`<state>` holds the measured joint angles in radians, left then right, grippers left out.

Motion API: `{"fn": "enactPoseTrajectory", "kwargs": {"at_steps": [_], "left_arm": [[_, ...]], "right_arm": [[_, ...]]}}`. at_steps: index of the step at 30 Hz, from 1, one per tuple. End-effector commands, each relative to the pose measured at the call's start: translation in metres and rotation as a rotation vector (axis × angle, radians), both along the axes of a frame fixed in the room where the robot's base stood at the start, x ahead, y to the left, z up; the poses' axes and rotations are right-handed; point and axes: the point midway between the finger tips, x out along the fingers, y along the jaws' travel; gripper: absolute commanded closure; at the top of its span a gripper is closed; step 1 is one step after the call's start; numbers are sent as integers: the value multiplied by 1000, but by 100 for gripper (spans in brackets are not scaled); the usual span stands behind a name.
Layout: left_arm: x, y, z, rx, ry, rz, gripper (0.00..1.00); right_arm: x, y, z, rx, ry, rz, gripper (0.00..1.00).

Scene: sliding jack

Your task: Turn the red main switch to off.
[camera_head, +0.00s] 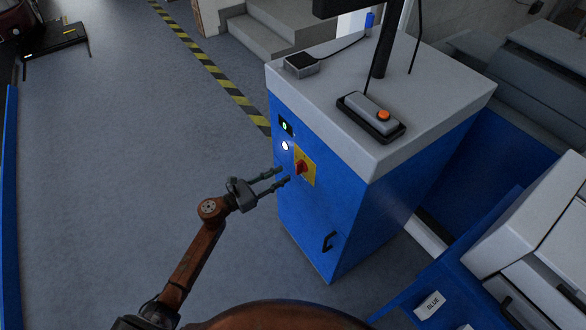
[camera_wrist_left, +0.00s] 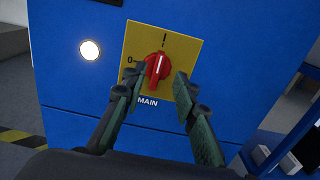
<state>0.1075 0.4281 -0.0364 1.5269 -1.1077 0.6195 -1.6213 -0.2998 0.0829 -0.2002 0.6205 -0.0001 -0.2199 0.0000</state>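The red main switch (camera_head: 302,167) is a rotary knob on a yellow plate (camera_head: 310,178) on the blue front of the cabinet. In the left wrist view the red knob (camera_wrist_left: 158,66) sits between the fingertips in the picture, on the yellow plate (camera_wrist_left: 185,45) marked 0, I and MAIN. Its white pointer mark is tilted, running up and slightly right. My left gripper (camera_head: 284,176) is open, its two fingers pointing at the knob; it also shows in the left wrist view (camera_wrist_left: 164,82). The fingers look apart from the knob. My right gripper is not in view.
A white lamp (camera_head: 285,146) and a green-lit one (camera_head: 285,126) are near the switch; a black handle (camera_head: 328,242) is lower. Open floor (camera_head: 130,130) lies left.

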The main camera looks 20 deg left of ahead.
Motion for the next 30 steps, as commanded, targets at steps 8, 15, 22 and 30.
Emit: {"fn": "enactPoseTrajectory", "kwargs": {"at_steps": [8,15,22,30], "left_arm": [[35,-27,0,-5,3,2,73],[48,-37,-1,-6,4,2,73],[49,-37,-1,-6,5,2,73],[48,-37,-1,-6,5,3,90]], "right_arm": [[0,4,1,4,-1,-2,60],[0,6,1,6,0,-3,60],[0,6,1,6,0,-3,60],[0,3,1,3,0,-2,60]]}}
